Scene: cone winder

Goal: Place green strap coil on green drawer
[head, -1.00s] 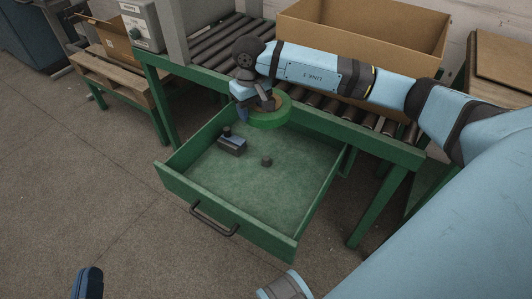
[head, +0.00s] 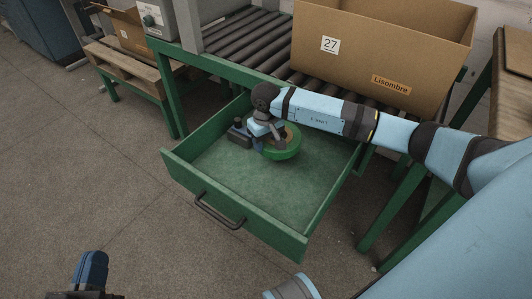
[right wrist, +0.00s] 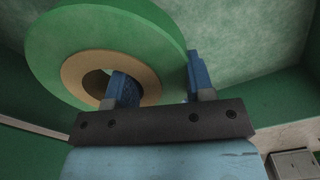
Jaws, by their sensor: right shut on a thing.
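The green strap coil (head: 283,147), with a tan core, is low inside the open green drawer (head: 232,205), toward its back; I cannot tell whether it touches the drawer floor. My right gripper (head: 268,138) is shut on the coil's ring. In the right wrist view the jaws (right wrist: 160,85) straddle the coil (right wrist: 150,25), one finger in the core hole and the other outside the rim. My left gripper (head: 92,272) is at the bottom left, away from the drawer; its jaw opening is unclear.
The drawer's front and middle floor are clear. A roller conveyor (head: 240,40) and a cardboard box (head: 385,60) stand above and behind. A pallet stand (head: 110,58) is at the left.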

